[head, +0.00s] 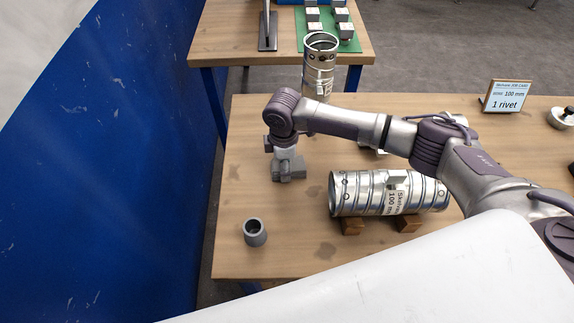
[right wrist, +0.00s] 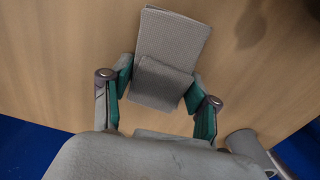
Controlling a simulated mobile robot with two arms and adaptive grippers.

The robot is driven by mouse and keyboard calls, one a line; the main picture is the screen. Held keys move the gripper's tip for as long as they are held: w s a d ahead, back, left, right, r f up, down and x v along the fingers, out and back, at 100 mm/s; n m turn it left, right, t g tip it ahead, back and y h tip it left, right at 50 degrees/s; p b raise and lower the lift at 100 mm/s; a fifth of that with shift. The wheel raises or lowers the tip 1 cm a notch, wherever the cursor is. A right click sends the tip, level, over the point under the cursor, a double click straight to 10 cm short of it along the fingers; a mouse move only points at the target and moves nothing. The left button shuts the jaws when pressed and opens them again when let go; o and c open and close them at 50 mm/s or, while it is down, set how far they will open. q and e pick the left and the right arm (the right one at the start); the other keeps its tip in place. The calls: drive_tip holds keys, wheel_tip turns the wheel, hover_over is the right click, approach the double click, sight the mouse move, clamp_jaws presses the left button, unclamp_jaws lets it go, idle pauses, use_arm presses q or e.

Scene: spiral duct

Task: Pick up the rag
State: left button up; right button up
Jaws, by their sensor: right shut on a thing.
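The rag (right wrist: 172,45) is a grey, folded cloth on the wooden table, seen in the right wrist view. Its near part is bunched up between the green-padded fingers of my right gripper (right wrist: 160,85). The gripper is shut on it, with a finger at each side. In the head view my right gripper (head: 288,168) points down at the table's left part, and grey cloth at its tips is hard to tell apart from the fingers. The far part of the rag appears to lie flat on the table. My left gripper is not in view.
A grey cup (head: 255,233) stands near the table's front left. A silver duct (head: 365,192) lies on wooden blocks (head: 408,223) to the right of the gripper. Another duct piece (head: 319,65) stands upright behind. A sign (head: 506,96) stands at the back right. A blue wall is left.

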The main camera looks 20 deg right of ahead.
drive_tip(key=shift+r, duration=0.1)
drive_tip(key=shift+r, duration=0.55)
wheel_tip(320, 180, up, 3)
drive_tip(key=shift+w+f+b, duration=0.1)
drive_tip(key=shift+f+b, duration=0.05)
drive_tip(key=shift+b, duration=0.55)
drive_tip(key=s+d+r+b, duration=0.1)
drive_tip(key=s+d+r, duration=0.1)
drive_tip(key=d, duration=0.3)
drive_tip(key=s+d+r+b, duration=0.1)
drive_tip(key=s+d+r, duration=0.1)
drive_tip(key=d+r, duration=0.3)
drive_tip(key=shift+s+d, duration=0.25)
drive_tip(key=shift+d, duration=0.2)
